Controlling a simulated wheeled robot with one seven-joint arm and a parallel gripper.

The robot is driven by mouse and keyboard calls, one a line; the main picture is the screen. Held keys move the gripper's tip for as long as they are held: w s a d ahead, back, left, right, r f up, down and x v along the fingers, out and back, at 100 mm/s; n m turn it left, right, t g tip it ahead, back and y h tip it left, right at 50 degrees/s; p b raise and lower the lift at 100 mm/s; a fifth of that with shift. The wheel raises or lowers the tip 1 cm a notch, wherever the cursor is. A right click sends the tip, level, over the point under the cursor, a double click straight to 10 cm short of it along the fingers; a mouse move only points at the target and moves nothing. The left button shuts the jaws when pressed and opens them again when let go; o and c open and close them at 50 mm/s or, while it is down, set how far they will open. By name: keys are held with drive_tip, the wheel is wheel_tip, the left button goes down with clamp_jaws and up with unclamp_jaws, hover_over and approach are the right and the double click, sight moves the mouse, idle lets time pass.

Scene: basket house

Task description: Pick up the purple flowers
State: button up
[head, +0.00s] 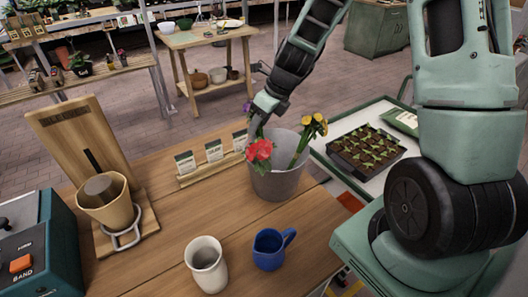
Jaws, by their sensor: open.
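The purple flowers (248,107) show as a small patch at the back left of the grey bucket (278,184), mostly hidden behind my gripper. My gripper (254,127) reaches down from the upper right to the bucket's rear rim, right beside the purple flowers. Its jaws are open, but the fingers are small and partly covered, so I cannot tell whether a stem is between them. Red flowers (260,150) lean over the bucket's front left rim. Yellow flowers (314,123) lean to the right side of the same bucket.
A wooden rack with seed packets (214,151) stands left of the bucket. A white mug (206,264) and a blue mug (269,249) are in front. A wooden dripper stand (106,200) is at left. A seedling tray (366,148) lies at right.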

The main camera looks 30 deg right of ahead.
clamp_jaws()
